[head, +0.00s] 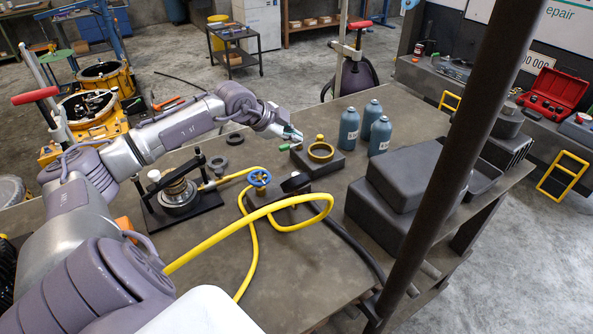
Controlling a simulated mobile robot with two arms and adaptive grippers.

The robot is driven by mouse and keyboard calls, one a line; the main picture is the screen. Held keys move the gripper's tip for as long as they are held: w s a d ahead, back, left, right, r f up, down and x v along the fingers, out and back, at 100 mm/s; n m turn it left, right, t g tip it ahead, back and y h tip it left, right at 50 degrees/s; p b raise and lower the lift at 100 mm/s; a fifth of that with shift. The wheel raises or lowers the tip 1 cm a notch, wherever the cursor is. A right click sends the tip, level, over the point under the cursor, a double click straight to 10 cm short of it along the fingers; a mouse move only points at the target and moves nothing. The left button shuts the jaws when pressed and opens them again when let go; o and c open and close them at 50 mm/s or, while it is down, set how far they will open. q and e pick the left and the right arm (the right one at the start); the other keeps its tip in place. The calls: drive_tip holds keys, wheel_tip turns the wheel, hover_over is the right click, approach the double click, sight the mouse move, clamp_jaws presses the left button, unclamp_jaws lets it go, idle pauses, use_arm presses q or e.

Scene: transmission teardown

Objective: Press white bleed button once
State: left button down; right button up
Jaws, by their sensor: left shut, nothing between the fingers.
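A small white round piece (154,175) sits on the black fixture (183,212) at the left of the bench; it looks like the white bleed button, but it is too small to be certain. A round metal part stands in the fixture. My left gripper (294,135) is shut and empty. It is over the back middle of the bench, well to the right of the white piece. It is near a small green-ended part (285,147) and a dark block with a brass ring (321,152); I cannot tell if it touches them. My right gripper is not in view.
A yellow hose (328,207) loops over the bench by a blue handwheel (259,177). Blue-grey bottles (349,128) stand behind dark boxes (400,181) at the right. A dark post (450,170) crosses the right side. The front middle of the bench (300,275) is mostly clear.

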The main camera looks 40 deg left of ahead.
use_arm(q)
drive_tip(key=f, duration=0.1)
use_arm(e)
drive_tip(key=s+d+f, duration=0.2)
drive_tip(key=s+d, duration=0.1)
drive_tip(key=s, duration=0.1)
use_arm(q)
drive_tip(key=b, duration=0.5)
hover_over(294, 175)
wheel_tip(294, 175, down, 7)
drive_tip(key=shift+f+b, duration=0.5)
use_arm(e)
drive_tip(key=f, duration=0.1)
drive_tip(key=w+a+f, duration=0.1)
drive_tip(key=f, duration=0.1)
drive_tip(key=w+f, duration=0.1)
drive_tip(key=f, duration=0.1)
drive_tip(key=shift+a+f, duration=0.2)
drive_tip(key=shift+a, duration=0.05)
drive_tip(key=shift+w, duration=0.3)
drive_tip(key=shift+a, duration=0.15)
